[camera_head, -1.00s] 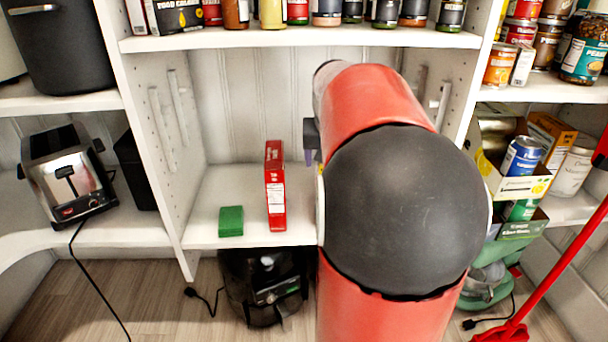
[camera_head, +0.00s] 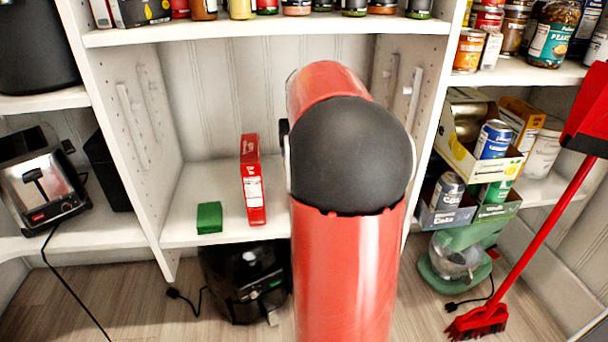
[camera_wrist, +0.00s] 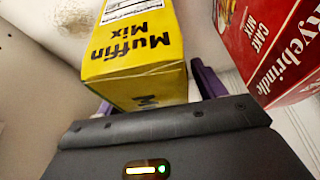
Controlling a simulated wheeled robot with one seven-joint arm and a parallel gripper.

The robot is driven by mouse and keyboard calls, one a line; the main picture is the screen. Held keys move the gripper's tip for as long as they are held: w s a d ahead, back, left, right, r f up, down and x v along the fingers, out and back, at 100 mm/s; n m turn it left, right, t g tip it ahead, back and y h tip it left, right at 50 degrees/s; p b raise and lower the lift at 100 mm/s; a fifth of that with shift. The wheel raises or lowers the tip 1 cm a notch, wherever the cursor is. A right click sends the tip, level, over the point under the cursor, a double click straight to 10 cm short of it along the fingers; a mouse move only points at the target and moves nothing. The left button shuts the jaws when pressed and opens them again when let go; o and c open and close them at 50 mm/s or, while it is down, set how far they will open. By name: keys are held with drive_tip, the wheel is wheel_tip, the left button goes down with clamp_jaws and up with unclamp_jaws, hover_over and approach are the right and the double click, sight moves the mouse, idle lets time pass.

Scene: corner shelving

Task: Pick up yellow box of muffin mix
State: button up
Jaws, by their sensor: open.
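The yellow box of muffin mix (camera_wrist: 133,55) shows in the wrist view, straight in front of my gripper, with "Muffin Mix" on its face. My gripper (camera_wrist: 155,92) is open, with a purple finger on the right of the box and part of the other finger low on its left. The box's lower end reaches between the fingers; I cannot tell whether they touch it. In the head view my arm hides both the yellow box and my gripper.
A red cake mix box (camera_wrist: 275,45) stands close on the right in the wrist view. In the head view, a red box (camera_head: 252,182) and a green box (camera_head: 209,217) stand on the middle shelf left of my arm. Jars line the shelf (camera_head: 270,32) above. A red broom (camera_head: 535,225) leans at right.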

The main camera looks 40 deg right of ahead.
drive_tip(key=shift+f, duration=0.15)
drive_tip(key=shift+c, duration=0.3)
clamp_jaws()
idle(0.3)
